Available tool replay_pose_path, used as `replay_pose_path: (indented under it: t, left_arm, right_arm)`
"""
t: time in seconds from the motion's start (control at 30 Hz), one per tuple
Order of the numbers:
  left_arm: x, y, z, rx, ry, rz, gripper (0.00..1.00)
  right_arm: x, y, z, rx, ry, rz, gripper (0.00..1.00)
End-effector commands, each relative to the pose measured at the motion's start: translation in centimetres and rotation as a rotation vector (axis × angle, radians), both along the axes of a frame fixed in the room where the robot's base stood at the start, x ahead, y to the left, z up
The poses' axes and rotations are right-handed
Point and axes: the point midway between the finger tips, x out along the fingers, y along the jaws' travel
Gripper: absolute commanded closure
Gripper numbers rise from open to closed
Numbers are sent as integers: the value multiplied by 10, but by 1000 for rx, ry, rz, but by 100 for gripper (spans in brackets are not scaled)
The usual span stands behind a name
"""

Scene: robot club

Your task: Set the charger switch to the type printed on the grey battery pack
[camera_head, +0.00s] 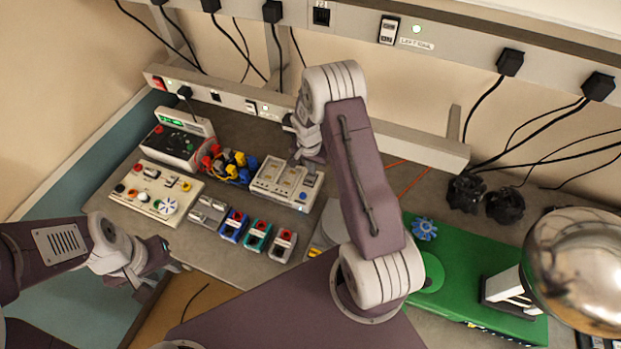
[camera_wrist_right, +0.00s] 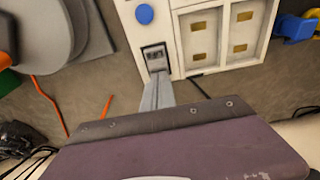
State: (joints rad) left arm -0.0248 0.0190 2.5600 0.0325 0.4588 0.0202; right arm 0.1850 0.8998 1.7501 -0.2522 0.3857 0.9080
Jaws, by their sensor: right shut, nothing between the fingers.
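The white charger (camera_head: 287,184) stands on the bench near the back wall, with two bays and a blue button. In the right wrist view its small dark switch (camera_wrist_right: 154,56) is below the blue button (camera_wrist_right: 145,14). My right gripper (camera_wrist_right: 157,84) is shut and empty, its tips at or just short of the switch; contact is unclear. My left gripper (camera_head: 164,279) is open and empty at the front left.
A blue pack (camera_head: 233,225) and a teal pack (camera_head: 257,237) stand in the row. A control panel (camera_head: 155,192), a meter with a green display (camera_head: 178,138) and coloured leads (camera_head: 229,165) are to the left. A green mat (camera_head: 470,270) and shiny dome lamp (camera_head: 580,265) are at right.

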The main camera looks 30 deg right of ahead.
Motion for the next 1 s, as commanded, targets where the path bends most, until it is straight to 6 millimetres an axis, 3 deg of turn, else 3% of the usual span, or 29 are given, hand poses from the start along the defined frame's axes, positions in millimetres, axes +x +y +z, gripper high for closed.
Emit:
replay_pose_path:
  t: [0.83, 1.0]
  left_arm:
    - [0, 0, -13, 0, 0, 0, 64]
    - [0, 0, -9, 0, 0, 0, 64]
  right_arm:
    - [0, 0, -14, 0, 0, 0, 100]
    - [0, 0, -9, 0, 0, 0, 100]
